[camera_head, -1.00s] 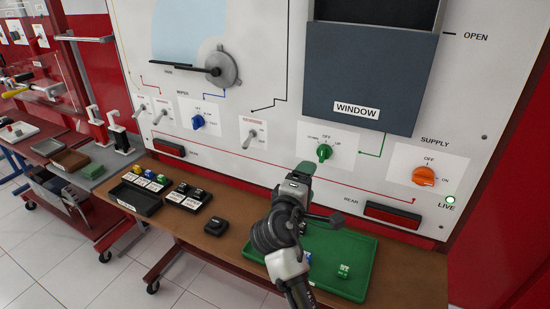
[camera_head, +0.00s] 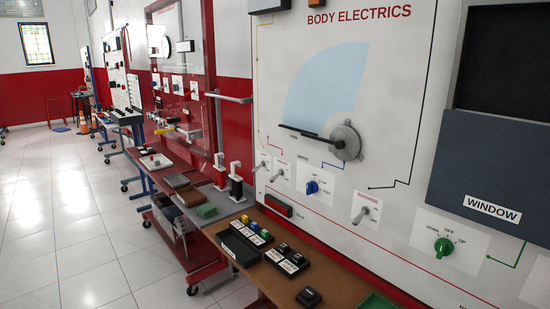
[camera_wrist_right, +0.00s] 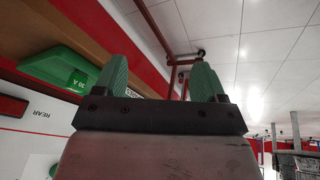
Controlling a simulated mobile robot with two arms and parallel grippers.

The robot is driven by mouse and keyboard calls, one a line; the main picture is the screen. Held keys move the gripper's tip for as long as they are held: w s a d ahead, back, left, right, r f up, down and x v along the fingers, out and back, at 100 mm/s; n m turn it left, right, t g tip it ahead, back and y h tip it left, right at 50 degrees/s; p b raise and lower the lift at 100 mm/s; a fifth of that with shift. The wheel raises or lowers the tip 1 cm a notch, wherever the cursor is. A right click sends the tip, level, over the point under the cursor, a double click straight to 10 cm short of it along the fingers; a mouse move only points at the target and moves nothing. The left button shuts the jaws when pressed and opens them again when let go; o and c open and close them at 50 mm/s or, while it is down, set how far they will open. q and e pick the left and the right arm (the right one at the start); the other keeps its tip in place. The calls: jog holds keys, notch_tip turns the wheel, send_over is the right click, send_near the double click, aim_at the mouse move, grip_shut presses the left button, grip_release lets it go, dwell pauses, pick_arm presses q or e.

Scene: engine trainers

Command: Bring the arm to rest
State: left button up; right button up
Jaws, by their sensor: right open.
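My right gripper (camera_wrist_right: 158,78) shows in the right wrist view. Its two green-padded fingers stand apart with nothing between them. The floor and a red bench frame show past the fingertips. A green tray (camera_wrist_right: 50,65) lies to the left of the fingers in that view, apart from them. Neither arm shows in the head view now. My left gripper is in no current view.
The body electrics panel (camera_head: 395,70) stands at the right, with a green knob (camera_head: 443,247) and a blue knob (camera_head: 312,187). Below it, a brown bench (camera_head: 275,280) holds dark trays and small blocks. White tiled floor (camera_head: 60,210) is open at the left.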

jog(key=s+a+f+g+y+p, duration=0.1)
jog(key=s+f, duration=0.1)
jog(key=f, duration=1)
jog(key=s+a+f+g+p, duration=0.1)
jog(key=s+f, duration=0.1)
jog(key=f, duration=1.1)
pick_arm(q)
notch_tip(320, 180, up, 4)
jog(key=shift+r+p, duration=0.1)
jog(key=shift+p, duration=1)
pick_arm(e)
jog(key=s+d+f+g, duration=0.1)
jog(key=s+d+f, duration=0.2)
jog(key=s+f, duration=1)
jog(key=s, duration=0.3)
jog(key=shift+s+d, duration=0.15)
jog(key=shift+d, duration=0.05)
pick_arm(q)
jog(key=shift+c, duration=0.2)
